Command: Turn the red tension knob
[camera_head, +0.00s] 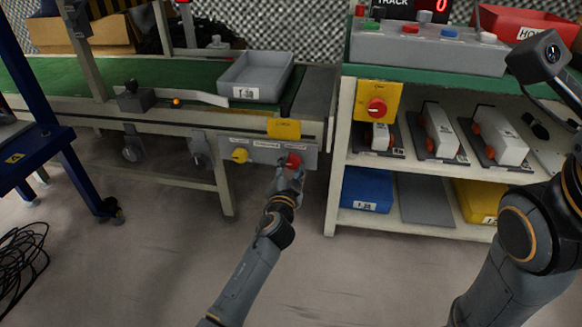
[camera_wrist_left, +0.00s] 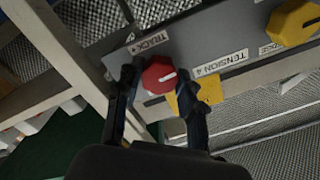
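The red knob (camera_head: 293,161) with a white pointer line sits on a grey panel (camera_head: 262,151) under the conveyor's front edge. It also shows in the left wrist view (camera_wrist_left: 160,76), near labels reading "TRACK+" and "TENSION 4". My left gripper (camera_head: 291,174) is just in front of and below the knob in the head view. In the left wrist view its dark fingers (camera_wrist_left: 158,88) are spread, one on each side of the knob. A small gap seems to show on both sides; contact cannot be made out. My right arm shows at the right, but its fingers are not visible.
A yellow knob (camera_head: 240,155) is left of the red one on the same panel. A grey bin (camera_head: 256,77) rests on the green conveyor (camera_head: 190,75). The shelf's upright stands close right of the panel.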

